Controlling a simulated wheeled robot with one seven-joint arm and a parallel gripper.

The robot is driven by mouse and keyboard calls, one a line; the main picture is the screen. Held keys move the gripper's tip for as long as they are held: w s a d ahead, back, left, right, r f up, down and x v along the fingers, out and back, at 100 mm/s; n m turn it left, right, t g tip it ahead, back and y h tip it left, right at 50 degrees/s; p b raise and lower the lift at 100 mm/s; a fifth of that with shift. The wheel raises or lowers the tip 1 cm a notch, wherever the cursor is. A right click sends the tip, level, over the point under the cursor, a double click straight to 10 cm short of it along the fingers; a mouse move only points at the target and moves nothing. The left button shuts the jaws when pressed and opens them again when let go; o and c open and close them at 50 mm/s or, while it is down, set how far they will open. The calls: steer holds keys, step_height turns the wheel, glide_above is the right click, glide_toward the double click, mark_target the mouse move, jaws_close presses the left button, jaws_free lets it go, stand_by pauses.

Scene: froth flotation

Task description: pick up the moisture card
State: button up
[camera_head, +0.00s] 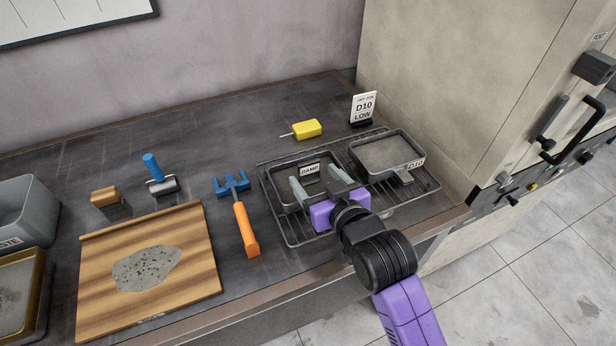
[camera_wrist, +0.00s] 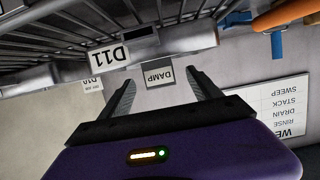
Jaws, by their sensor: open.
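The moisture card, a small pale card marked DAMP (camera_head: 310,169), shows at the far side of the left metal tray (camera_head: 277,194) on the wire rack. In the wrist view the DAMP card (camera_wrist: 160,76) appears upside down between my fingertips, beyond them. My gripper (camera_head: 314,179) is open, with its grey fingers reaching over the left tray toward the card. The wrist view also shows the open fingers (camera_wrist: 162,88), with nothing seen held. I cannot tell whether either finger touches the card. The left tray carries a D11 label (camera_wrist: 109,55).
The D10 tray (camera_head: 388,153) sits to the right on the wire rack (camera_head: 300,240). Behind are a D10 LOW sign (camera_head: 363,107) and a yellow probe (camera_head: 307,129). An orange-handled blue tool (camera_head: 245,230) lies left. A tall beige cabinet (camera_head: 450,80) bounds the right.

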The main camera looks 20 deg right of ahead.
mark_target(310, 168)
steer(key=x, duration=0.2)
steer(key=p+x, duration=0.1)
steer(key=shift+w+d+r, duration=0.15)
steer(key=shift+w+r, duration=0.05)
steer(key=shift+w, duration=0.2)
steer(key=shift+w+f, duration=0.2)
steer(key=shift+w, duration=0.2)
jaws_close()
steer(key=shift+r, duration=0.1)
